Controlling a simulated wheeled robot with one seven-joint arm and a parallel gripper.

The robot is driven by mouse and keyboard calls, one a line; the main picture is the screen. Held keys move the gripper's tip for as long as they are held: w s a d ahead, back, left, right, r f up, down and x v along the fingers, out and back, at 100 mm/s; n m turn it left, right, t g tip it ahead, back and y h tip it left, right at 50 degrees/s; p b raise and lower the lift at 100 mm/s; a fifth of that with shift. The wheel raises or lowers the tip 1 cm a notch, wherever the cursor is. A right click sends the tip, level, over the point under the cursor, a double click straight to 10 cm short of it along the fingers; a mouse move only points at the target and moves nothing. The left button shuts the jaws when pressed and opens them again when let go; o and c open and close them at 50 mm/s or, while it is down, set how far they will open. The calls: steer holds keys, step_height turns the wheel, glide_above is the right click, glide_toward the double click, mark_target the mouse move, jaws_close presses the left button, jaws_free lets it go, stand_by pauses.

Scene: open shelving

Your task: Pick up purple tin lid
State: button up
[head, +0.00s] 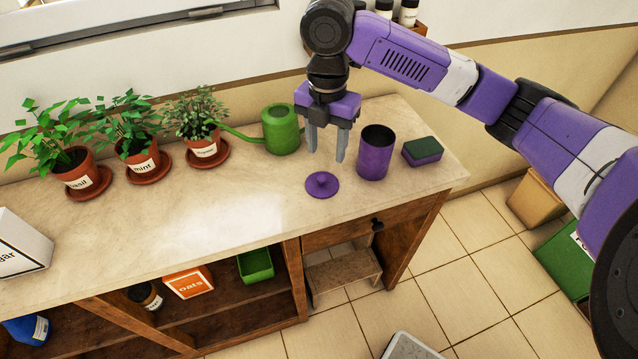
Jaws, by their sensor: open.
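The purple tin lid (321,186) lies flat on the countertop, a round disc with a small knob on top. The open purple tin (375,153) stands upright just to its right, apart from it. My gripper (325,155) points down above the counter, behind and above the lid in the head view. Its two grey fingers are apart with nothing between them. I cannot tell the exact height of the fingertips over the counter.
A green watering can (281,130) stands left of my gripper. A purple and green sponge (422,151) lies right of the tin. Several potted herbs line the back left, and a white sugar box (20,245) is at the far left. The counter (215,220) left of the lid is clear.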

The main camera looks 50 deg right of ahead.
mark_target(322, 177)
steer(key=shift+w+a+f+p, duration=0.1)
steer(key=shift+a+f, duration=0.05)
steer(key=shift+f, duration=1.15)
steer(key=shift+a+f+p, duration=0.15)
steer(key=shift+a+f, duration=0.05)
steer(key=shift+f, duration=1.05)
steer(key=shift+w+a+f+p, duration=0.1)
steer(key=shift+a+f, duration=0.05)
steer(key=shift+f, duration=1.15)
jaws_close()
